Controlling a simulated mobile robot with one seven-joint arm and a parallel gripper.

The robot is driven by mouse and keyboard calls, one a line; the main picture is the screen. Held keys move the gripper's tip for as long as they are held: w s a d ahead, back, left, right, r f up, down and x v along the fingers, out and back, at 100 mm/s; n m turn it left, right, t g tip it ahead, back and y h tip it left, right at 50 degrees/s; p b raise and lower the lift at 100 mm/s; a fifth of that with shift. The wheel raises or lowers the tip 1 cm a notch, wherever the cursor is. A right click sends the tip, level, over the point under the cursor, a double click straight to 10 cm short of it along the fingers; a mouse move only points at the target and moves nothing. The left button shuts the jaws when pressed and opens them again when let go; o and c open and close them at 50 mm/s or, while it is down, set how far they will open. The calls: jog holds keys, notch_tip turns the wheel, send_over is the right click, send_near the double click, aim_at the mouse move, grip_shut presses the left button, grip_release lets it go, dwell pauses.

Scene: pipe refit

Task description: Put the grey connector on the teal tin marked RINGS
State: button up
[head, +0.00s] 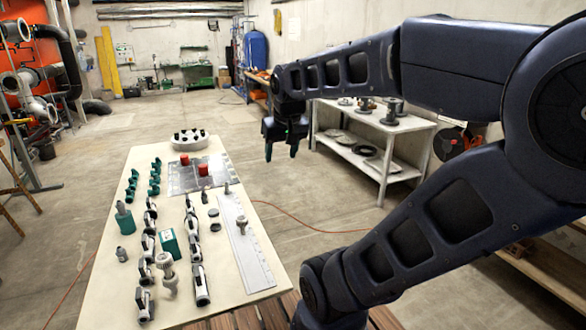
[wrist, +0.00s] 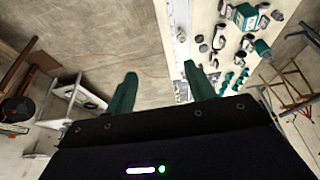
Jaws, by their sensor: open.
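A teal box-shaped tin (head: 169,243) stands among the pipe parts on the near half of the table; its lettering is too small to read. It also shows in the wrist view (wrist: 243,16). A teal cylinder (head: 125,221) with a grey piece on top stands to its left. A small grey fitting (head: 122,255) stands at the left edge; I cannot tell whether this is the grey connector. My gripper (head: 281,151) is open and empty, held high right of the table's far part. Its two teal fingers show apart in the wrist view (wrist: 160,88).
Rows of grey-black fittings (head: 194,245) and teal clips (head: 154,178) cover the table (head: 235,285). A metal plate with red pieces (head: 204,169), a round white tray (head: 190,147) and a ruler-like strip (head: 250,262) also lie there. A white shelf (head: 390,127) stands behind right.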

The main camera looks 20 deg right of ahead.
jog(key=s+f, duration=0.1)
jog(key=s+d+f, duration=0.1)
jog(key=s, duration=0.1)
jog(key=s+f, duration=0.1)
jog(key=shift+s+d, duration=0.25)
jog(key=shift+s, duration=0.1)
